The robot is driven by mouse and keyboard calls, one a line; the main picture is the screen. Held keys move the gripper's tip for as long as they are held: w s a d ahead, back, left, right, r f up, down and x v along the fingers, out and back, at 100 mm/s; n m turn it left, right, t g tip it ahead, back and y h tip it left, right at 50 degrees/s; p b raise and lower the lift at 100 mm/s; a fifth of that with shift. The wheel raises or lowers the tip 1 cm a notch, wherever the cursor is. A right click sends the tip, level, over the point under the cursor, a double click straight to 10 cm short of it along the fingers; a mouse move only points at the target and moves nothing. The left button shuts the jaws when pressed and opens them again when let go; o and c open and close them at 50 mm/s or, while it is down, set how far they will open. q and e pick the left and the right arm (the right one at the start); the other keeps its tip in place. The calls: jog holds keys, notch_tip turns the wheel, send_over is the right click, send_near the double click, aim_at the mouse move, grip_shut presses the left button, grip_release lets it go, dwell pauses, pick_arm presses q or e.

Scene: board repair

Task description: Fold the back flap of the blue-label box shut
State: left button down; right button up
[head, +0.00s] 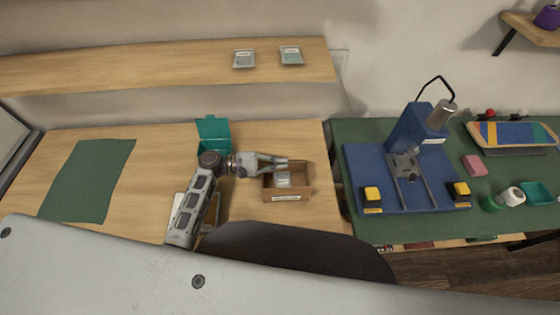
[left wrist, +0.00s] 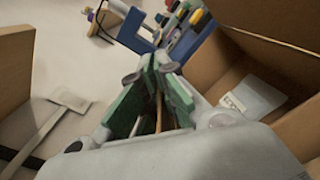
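An open cardboard box (head: 287,196) stands on the wooden bench, with a pale label on its front whose colour I cannot make out as blue. A small packet (head: 283,179) lies inside it and shows in the left wrist view (left wrist: 250,97). My left gripper (head: 284,162) is at the box's back left, over its back edge. In the left wrist view its green-padded fingers (left wrist: 154,92) are close together, with a brown strip visible between them. I cannot tell whether they grip it. The back flap is largely hidden by the gripper. My right gripper is not in view.
A second box (head: 210,212) is partly hidden behind my left arm. A teal open box (head: 213,133) stands behind the arm. A green mat (head: 88,178) lies at the left. A blue press fixture (head: 415,165) stands on the green table at the right. A shelf (head: 170,72) runs above.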

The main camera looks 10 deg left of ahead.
pick_arm(q)
jog(key=shift+s+d+f+m+b, duration=0.1)
jog(key=shift+s+f+m+b, duration=0.3)
jog(key=shift+m, duration=0.4)
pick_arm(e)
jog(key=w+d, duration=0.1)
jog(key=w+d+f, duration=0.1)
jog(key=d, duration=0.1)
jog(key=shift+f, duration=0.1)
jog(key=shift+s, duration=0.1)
pick_arm(q)
jog(key=c, duration=1.8)
grip_release()
jog(key=shift+o, duration=0.5)
jog(key=s+a, duration=0.2)
jog(key=a, duration=0.9)
jog(key=shift+s+a, duration=0.15)
jog(key=shift+a, duration=0.25)
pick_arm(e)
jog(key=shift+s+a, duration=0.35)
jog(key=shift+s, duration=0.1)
